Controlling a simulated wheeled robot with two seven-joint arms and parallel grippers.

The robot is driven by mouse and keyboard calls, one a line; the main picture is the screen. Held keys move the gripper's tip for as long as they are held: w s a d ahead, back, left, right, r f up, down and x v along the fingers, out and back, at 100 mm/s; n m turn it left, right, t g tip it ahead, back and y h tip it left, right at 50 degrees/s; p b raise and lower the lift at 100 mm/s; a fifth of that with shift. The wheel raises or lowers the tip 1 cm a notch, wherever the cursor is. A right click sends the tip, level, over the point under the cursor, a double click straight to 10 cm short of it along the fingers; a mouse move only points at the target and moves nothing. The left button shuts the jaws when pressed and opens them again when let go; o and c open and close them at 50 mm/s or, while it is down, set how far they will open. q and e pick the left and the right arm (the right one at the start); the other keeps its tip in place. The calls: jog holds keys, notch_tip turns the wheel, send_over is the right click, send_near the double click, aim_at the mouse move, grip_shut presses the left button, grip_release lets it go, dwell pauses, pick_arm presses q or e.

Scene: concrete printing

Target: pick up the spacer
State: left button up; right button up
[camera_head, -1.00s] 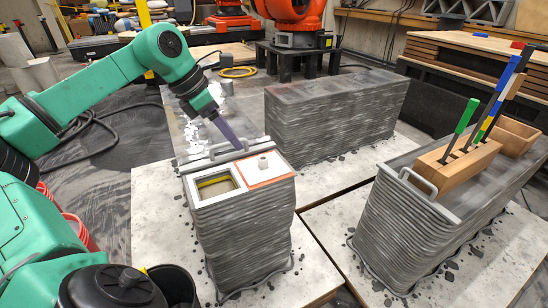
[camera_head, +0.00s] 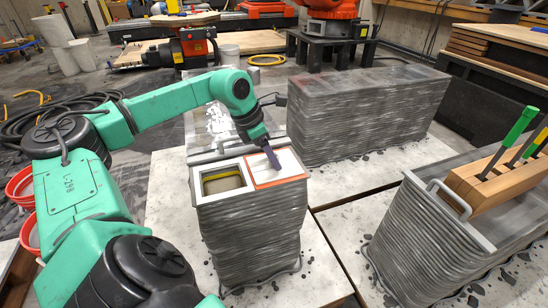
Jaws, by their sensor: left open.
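My left gripper (camera_head: 273,162), with purple fingers, reaches down from the upper left to the white, orange-edged square (camera_head: 291,163) on top of the small printed concrete block. Its jaws are open. The spacer, seen earlier as a small pale piece on that square, cannot be made out now; the fingers cover the spot where it stood. I cannot tell whether the fingers touch it. My right gripper is not in view.
Left of the orange-edged square is a framed opening (camera_head: 222,181) with a yellow strip inside. A grey handle bar runs behind both. A long concrete block (camera_head: 370,115) stands behind. At right, another block carries a wooden holder (camera_head: 505,185) with several coloured-handled tools.

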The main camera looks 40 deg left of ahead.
pick_arm(q)
jog(key=shift+w+f, duration=0.15)
jog(key=shift+f, duration=0.15)
jog(key=shift+r, duration=0.1)
grip_shut()
jog(key=shift+r, duration=0.1)
